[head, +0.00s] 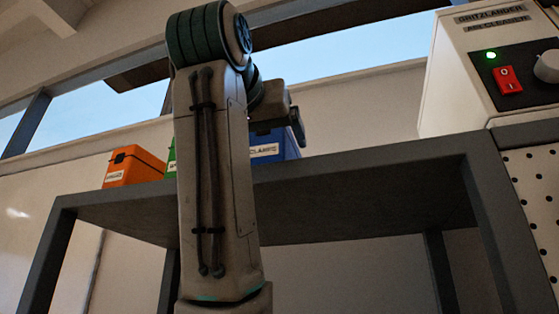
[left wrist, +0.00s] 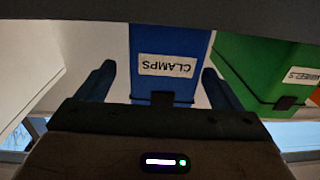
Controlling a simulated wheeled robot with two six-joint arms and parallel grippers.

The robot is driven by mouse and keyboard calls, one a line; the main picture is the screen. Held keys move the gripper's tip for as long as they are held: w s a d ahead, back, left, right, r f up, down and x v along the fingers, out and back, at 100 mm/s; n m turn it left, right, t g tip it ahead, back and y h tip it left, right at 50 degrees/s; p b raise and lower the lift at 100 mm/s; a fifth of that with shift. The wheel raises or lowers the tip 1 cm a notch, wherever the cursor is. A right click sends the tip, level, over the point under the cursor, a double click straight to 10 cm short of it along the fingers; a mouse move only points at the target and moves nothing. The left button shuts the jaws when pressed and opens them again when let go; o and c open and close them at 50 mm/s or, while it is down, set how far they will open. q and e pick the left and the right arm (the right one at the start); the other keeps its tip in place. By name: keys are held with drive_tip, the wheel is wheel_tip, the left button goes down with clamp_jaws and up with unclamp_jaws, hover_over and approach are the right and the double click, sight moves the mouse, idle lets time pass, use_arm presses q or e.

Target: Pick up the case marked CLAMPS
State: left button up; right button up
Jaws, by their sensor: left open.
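The blue case marked CLAMPS (head: 288,146) stands on the grey shelf top, partly hidden behind my left arm in the head view. In the left wrist view the same case (left wrist: 168,42) appears upside down, its white label readable. My left gripper (left wrist: 158,70) is open there, with one finger on each side of the case and a visible gap to each side. In the head view my left gripper (head: 297,124) is at the case's upper part, mostly hidden by its own wrist. I cannot tell whether it touches the case. My right gripper is not in view.
A green case (left wrist: 265,65) stands close beside the blue one. An orange case (head: 134,168) is farther left on the grey shelf (head: 350,172). A machine with a red switch (head: 508,80) stands at the right. The shelf top right of the blue case looks clear.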

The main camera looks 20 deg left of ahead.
use_arm(q)
drive_tip(key=shift+w+r+p, duration=0.15)
drive_tip(key=shift+w+p, duration=0.05)
drive_tip(key=shift+p, duration=0.15)
drive_tip(key=w+p, duration=0.2)
drive_tip(key=w, duration=0.1)
drive_tip(key=w+p, duration=0.1)
drive_tip(key=shift+w+a+f+p, duration=0.3)
drive_tip(key=shift+w+p, duration=0.05)
drive_tip(key=shift+w+f, duration=0.1)
drive_tip(key=shift+w, duration=0.05)
drive_tip(key=shift+s+d, duration=0.1)
drive_tip(key=shift+s, duration=0.1)
drive_tip(key=shift+c, duration=1.4)
drive_tip(key=c, duration=1.1)
